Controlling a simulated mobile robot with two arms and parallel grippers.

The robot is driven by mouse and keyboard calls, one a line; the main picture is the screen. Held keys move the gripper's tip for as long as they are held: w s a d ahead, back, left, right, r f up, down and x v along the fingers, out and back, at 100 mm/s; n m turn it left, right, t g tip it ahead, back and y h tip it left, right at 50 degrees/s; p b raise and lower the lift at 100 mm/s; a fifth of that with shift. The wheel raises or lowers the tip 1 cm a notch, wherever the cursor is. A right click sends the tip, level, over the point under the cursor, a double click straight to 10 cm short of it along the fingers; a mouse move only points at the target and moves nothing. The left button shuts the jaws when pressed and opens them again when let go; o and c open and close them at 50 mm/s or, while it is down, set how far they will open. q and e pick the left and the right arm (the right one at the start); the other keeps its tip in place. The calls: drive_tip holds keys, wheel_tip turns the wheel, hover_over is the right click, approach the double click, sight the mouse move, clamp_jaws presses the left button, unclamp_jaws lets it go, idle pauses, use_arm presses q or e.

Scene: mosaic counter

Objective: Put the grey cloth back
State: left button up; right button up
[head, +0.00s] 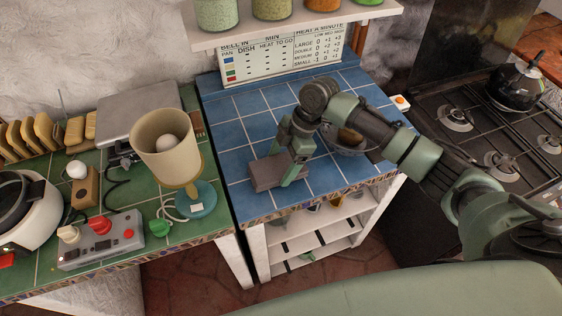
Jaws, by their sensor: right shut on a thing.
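The grey cloth (264,174) shows as a flat, folded grey-brown block near the front left of the blue-tiled counter (232,134). My right gripper (284,168) comes down over it from above and is shut on it. One green finger shows on the near side of the cloth; the other finger is mostly hidden. I cannot tell whether the cloth touches the tiles or is just above them. My left gripper is not in view.
A bowl (343,149) sits on the blue counter, partly behind my right arm. A lamp (167,148) and a control box (100,240) stand on the green counter at left. The gas stove (480,125) is at right. Blue tiles left of the cloth are clear.

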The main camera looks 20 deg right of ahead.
drive_tip(key=shift+f, duration=0.2)
drive_tip(key=shift+f, duration=0.1)
drive_tip(key=o, duration=1.2)
drive_tip(key=b+v, duration=0.2)
drive_tip(key=v, duration=1)
drive_tip(key=shift+s+a, duration=0.1)
drive_tip(key=shift+s, duration=0.05)
